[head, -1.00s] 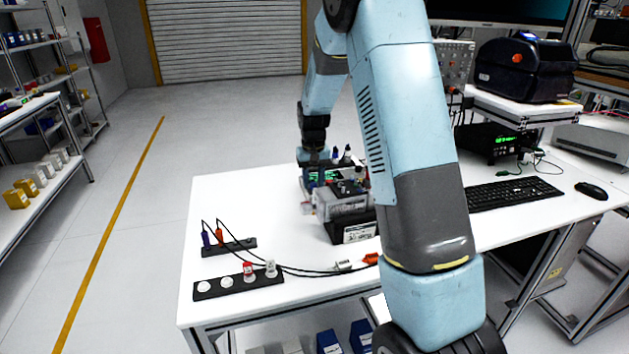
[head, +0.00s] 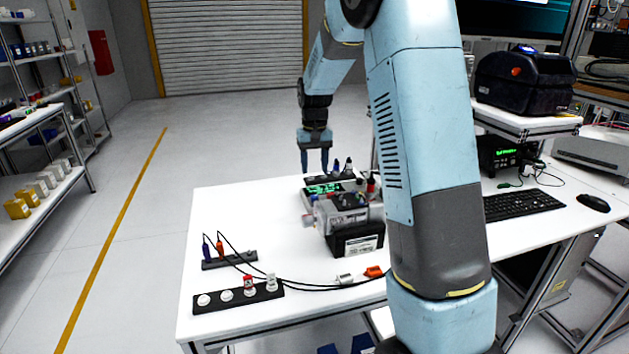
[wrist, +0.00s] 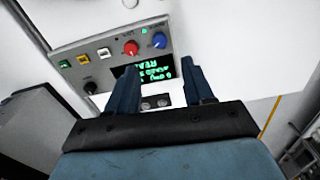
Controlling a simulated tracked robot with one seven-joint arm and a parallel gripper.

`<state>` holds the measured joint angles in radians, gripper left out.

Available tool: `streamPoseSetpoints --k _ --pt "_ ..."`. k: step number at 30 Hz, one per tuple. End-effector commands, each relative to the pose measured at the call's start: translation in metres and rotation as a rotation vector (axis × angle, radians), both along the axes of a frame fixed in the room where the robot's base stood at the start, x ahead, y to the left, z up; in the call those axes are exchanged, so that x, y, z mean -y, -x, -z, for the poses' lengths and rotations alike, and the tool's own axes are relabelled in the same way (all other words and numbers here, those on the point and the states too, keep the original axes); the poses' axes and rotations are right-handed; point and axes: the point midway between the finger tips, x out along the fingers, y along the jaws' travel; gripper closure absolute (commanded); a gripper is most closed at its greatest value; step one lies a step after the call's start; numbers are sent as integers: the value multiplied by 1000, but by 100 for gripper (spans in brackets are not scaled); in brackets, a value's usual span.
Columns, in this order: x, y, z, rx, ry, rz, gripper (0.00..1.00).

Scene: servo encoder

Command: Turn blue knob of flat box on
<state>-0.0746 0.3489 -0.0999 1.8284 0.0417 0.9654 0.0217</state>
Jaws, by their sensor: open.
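The flat box (wrist: 78,59) is a grey panel on the table, with a blue knob (wrist: 159,41), a red knob (wrist: 131,47), coloured buttons and a lit green display (wrist: 150,68) in the wrist view. In the head view its green display (head: 325,188) shows behind the grey machine, which hides part of the box. My gripper (head: 315,172) is open and empty, pointing down above the far side of the box. In the wrist view my gripper's fingers (wrist: 160,78) are apart over the display's edge, and the blue knob lies just beyond them, not touched.
A grey motor-like machine on a black base (head: 358,243) stands in front of the box. Black strips with plugs (head: 238,297) and cables lie at the table's left front. A keyboard (head: 522,203) is at right.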

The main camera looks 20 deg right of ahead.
Motion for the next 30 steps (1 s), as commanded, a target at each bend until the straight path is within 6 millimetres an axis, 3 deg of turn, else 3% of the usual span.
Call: streamPoseSetpoints --k 3,9,23,26,30 --pt "0 0 -19 3 0 0 48" --pt "0 0 -36 1 1 0 48" --pt "0 2 -42 3 0 0 48" --pt "1 11 -52 17 -3 -1 48" --pt "1 38 -77 57 -8 -4 48"
